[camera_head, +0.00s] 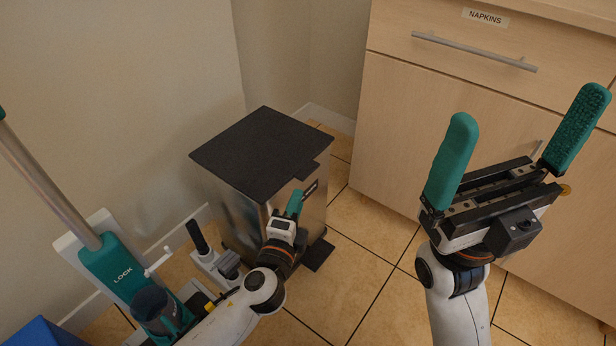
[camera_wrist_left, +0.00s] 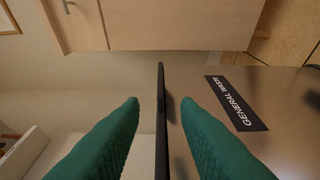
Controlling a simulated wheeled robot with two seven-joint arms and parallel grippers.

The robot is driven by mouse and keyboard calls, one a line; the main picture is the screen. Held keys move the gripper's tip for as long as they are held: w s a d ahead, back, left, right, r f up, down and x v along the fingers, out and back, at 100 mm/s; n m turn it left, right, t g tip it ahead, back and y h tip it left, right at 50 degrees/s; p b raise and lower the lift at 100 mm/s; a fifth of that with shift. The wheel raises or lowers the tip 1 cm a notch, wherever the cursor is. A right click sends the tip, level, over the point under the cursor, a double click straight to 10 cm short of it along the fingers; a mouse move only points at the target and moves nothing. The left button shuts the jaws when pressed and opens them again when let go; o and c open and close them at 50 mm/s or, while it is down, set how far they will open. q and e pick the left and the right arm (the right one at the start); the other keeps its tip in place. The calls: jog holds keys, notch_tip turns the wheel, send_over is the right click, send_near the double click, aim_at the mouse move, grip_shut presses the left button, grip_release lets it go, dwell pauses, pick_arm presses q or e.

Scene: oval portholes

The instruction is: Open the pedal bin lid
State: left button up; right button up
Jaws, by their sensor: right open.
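The pedal bin (camera_head: 230,205) is a steel box with a flat black lid (camera_head: 255,145), which lies shut on top and has a small tab at its front edge. A black pedal (camera_head: 318,255) sticks out at its foot. My left gripper (camera_head: 296,200) is at the bin's front, close to the tab. In the left wrist view my left gripper (camera_wrist_left: 160,103) has its green fingers apart, one on each side of the thin black lid edge (camera_wrist_left: 161,85), with gaps showing. A GENERAL WASTE label (camera_wrist_left: 237,103) is on the bin front. My right gripper (camera_head: 527,108) is wide open and empty.
A wooden cabinet (camera_head: 400,140) with a NAPKINS drawer (camera_head: 450,35) stands at the right. A teal upright cleaner (camera_head: 120,275) with a long pole stands at the left by the wall. Tiled floor (camera_head: 360,285) is clear in front of the cabinet.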

aim_at(307, 175)
pick_arm(q)
jog(key=b+x, duration=0.2)
jog(key=x, duration=0.7)
jog(key=shift+w, duration=0.15)
jog(key=shift+c, duration=0.6)
grip_shut()
